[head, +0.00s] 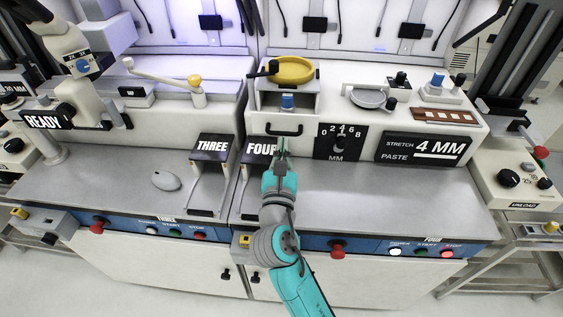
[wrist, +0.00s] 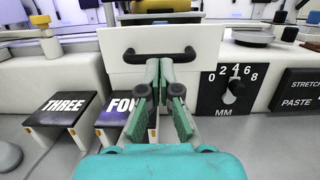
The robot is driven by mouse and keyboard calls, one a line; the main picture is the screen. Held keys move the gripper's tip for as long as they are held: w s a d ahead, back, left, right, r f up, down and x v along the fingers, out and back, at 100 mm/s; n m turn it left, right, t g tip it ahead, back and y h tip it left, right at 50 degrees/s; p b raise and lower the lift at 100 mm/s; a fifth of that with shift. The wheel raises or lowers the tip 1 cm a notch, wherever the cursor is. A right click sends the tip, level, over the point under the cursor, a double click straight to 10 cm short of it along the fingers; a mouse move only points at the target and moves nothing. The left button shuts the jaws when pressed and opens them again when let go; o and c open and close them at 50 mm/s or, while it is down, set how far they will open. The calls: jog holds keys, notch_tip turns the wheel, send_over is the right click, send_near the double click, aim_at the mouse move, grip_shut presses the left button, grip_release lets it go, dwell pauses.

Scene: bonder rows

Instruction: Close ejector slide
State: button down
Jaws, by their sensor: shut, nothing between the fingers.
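The ejector slide (head: 262,124) is a white drawer-like front with a black bar handle (head: 284,131), at station four below a yellow dish (head: 291,70). In the wrist view the slide front (wrist: 118,72) fills the upper middle and its handle (wrist: 192,53) runs across it. The front seems to stand out from the machine face; how far I cannot tell. My gripper (head: 283,147) is shut and empty, just in front of and below the handle. In the wrist view its fingertips (wrist: 166,66) overlap the front under the handle; whether they touch is unclear.
A black MM scale (head: 341,142) and a "STRETCH 4 MM PASTE" sign (head: 424,148) are to the right. Tilted THREE (head: 211,172) and FOUR (wrist: 113,118) plates stand at left. A grey mouse-shaped object (head: 166,180) lies on the bench. The bench right of my arm is clear.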

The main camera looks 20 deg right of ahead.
aim_at(286, 129)
jog(key=shift+w+d+r, duration=0.1)
jog(key=shift+w+d, duration=0.1)
jog(key=shift+w, duration=0.25)
jog(key=x, duration=0.3)
jog(key=f+x, duration=0.1)
jog(key=x, duration=0.5)
jog(key=shift+w+d+f, duration=0.1)
jog(key=shift+d+f, duration=0.05)
jog(key=shift+f, duration=0.2)
